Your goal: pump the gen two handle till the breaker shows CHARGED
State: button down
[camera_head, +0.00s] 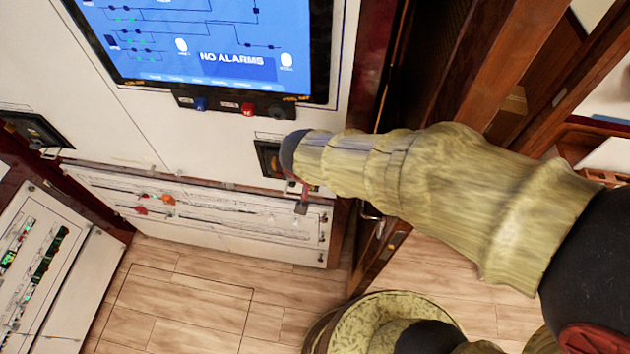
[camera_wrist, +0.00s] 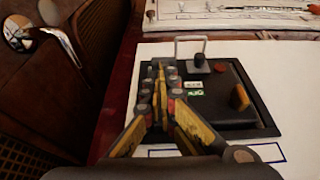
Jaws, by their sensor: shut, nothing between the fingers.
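A black breaker unit (camera_wrist: 228,70) fills the middle of the wrist view. I cannot tell which part is the gen two handle. My gripper (camera_wrist: 160,72) is shut and empty over the unit's left side. Contact cannot be told. In the head view the same unit's dark frame (camera_head: 268,158) shows partly behind my gripper (camera_head: 303,205).
A screen (camera_head: 215,40) reading NO ALARMS sits above, with blue and red buttons below it. A similar dark unit (camera_head: 35,130) is at the left. A wooden door (camera_wrist: 62,80) with a metal handle (camera_wrist: 62,40) stands close beside my gripper. The plank floor (camera_head: 190,300) is clear.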

jog(key=shift+s+f+b, duration=0.2)
jog(key=shift+f+b, duration=0.05)
jog(key=shift+b, duration=0.6)
jog(key=t+b, duration=0.1)
jog(key=b, duration=0.3)
jog(key=shift+s+f+b, duration=0.3)
jog(key=shift+s+b, duration=0.05)
jog(key=shift+s, duration=0.05)
jog(key=t+b, duration=0.1)
jog(key=b, duration=0.3)
jog(key=s+f+t+b, duration=0.1)
jog(key=b, duration=0.2)
jog(key=s+t+b, duration=0.1)
jog(key=b, duration=0.3)
jog(key=shift+a+f+h+b, duration=0.2)
jog(key=shift+f+h+b, duration=0.05)
jog(key=shift+h+b, duration=0.1)
jog(key=shift+s+f+b, duration=0.3)
jog(key=shift+b, duration=1.2)
dwell(0.4)
